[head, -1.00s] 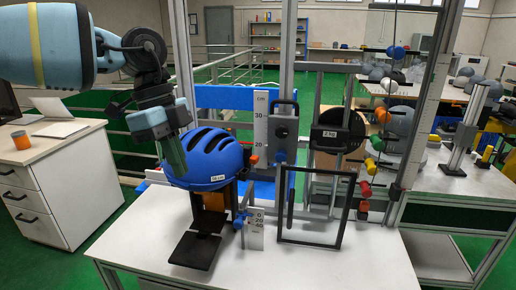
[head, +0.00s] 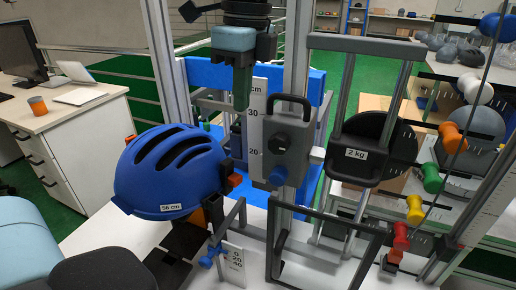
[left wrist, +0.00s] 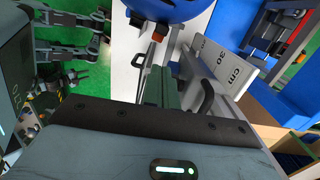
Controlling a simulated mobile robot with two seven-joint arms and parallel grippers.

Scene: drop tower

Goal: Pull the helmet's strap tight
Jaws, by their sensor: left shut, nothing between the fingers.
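The blue helmet (head: 172,172), labelled 56 cm, sits left of centre in the head view. Its lower edge shows at the top of the left wrist view (left wrist: 165,8). An orange clip (head: 234,181) shows at its right side; I cannot make out a strap. A blue knob (head: 212,256) is low by a small scale. My left gripper (head: 242,104) points down, apart from the helmet, above and to its right, beside the tall scale. Its green fingers (left wrist: 166,88) are shut and empty. My right gripper is not in view.
A grey block with a black handle (head: 290,140) stands right of the tall cm scale (head: 257,120). A black 2 kg weight (head: 370,152) and an empty dark frame (head: 330,232) are farther right. A white desk (head: 75,115) stands at the left.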

